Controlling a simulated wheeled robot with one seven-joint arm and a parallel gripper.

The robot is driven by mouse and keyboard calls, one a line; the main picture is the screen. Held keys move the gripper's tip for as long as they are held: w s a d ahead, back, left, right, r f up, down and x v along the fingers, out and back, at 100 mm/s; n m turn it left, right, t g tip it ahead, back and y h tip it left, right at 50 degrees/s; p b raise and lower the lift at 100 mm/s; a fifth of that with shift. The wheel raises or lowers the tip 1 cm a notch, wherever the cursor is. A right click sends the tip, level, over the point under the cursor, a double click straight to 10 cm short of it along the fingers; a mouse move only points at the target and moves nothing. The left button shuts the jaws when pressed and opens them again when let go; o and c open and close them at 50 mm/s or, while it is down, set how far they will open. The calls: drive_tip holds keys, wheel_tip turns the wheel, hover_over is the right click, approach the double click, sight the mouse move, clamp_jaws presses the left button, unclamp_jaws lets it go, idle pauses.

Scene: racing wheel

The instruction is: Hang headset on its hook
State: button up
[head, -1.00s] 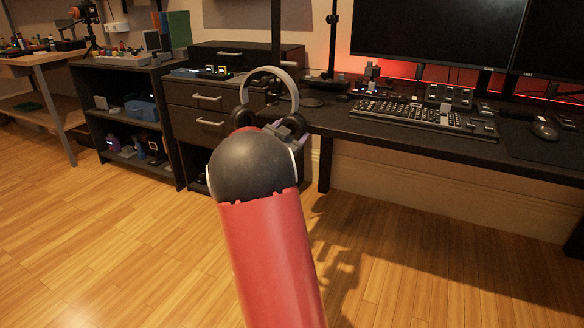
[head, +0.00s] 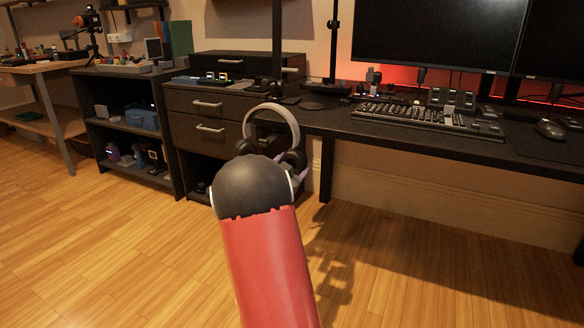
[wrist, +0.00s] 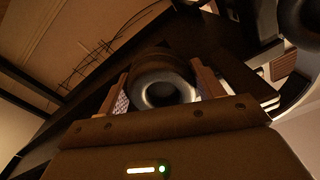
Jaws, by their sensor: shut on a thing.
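The headset (head: 273,111), with a pale grey band and dark ear cups, is held with its band up in front of the drawer unit and the desk's left end. My gripper (wrist: 160,92) is shut on one ear cup (wrist: 162,82), which sits between its two fingers in the wrist view. The other ear cup (wrist: 302,18) shows at that view's upper right corner. In the head view, my gripper (head: 296,166) is mostly hidden behind my red and black arm. I cannot make out the hook in either view.
The black desk (head: 400,138) carries a keyboard (head: 420,117), a mouse (head: 550,129) and monitors (head: 440,30). The drawer unit (head: 205,115) stands behind the headset, with an open shelf (head: 125,120) to its left. A post (head: 277,50) rises near the desk's left end. The wood floor in front is clear.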

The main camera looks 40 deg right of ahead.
drive_tip(key=shift+a+f, duration=0.1)
drive_tip(key=shift+f, duration=0.05)
wheel_tip(320, 180, down, 6)
drive_tip(key=b, duration=0.5)
drive_tip(key=shift+f+b, duration=1.25)
drive_tip(key=shift+b, duration=0.15)
idle(2.0)
drive_tip(key=o, duration=1.3)
drive_tip(key=v, duration=0.7)
drive_tip(key=shift+s+a+p, duration=0.15)
drive_tip(key=shift+a+p, duration=0.2)
drive_tip(key=shift+a, duration=0.05)
